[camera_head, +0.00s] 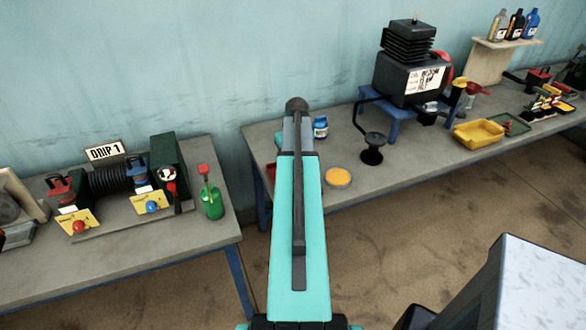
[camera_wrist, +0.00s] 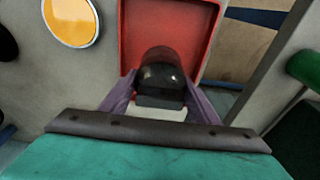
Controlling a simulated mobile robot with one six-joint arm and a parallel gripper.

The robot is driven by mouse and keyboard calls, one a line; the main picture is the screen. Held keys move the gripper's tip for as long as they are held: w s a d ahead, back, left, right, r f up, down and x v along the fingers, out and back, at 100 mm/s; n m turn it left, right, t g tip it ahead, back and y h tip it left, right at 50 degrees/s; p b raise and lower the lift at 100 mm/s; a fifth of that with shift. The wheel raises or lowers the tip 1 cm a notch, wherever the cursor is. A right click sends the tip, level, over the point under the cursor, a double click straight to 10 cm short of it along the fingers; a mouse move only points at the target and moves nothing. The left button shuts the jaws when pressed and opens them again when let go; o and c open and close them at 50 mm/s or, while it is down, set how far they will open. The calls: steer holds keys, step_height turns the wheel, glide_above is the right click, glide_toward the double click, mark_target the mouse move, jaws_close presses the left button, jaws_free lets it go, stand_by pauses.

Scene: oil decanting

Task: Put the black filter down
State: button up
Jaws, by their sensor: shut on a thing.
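The black filter (camera_wrist: 160,76) is a dark rounded cylinder in the wrist view. My gripper (camera_wrist: 160,92) is shut on it, with a purple finger on each side. A red tray (camera_wrist: 134,25) lies beyond the filter in that view, and the filter overlaps its near part. I cannot tell whether the filter touches the tray. In the head view my teal arm hides the gripper and the filter, and only a small red edge of the tray (camera_head: 270,172) shows left of the arm.
A black funnel stand (camera_head: 372,148) and a yellow tray (camera_head: 479,132) are farther right. A green can (camera_head: 212,203) stands on the left table, across a gap.

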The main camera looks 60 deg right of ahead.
steer(key=shift+f+p, duration=0.9)
steer(key=shift+f, duration=0.85)
steer(key=o, duration=1.3)
steer(key=shift+f, duration=0.1)
steer(key=shift+c, duration=0.2)
steer(key=shift+r, duration=0.2)
steer(key=shift+s+a+r+b, duration=0.25)
steer(key=shift+r+b, duration=0.3)
steer(key=shift+r, duration=1.4)
steer(key=shift+s+a+r+b, duration=0.1)
steer(key=shift+s+r+b, duration=0.35)
steer(key=shift+r, duration=1.55)
steer(key=shift+s+a+r+b, duration=0.15)
steer(key=shift+r+b, duration=0.55)
steer(key=shift+r, duration=1.25)
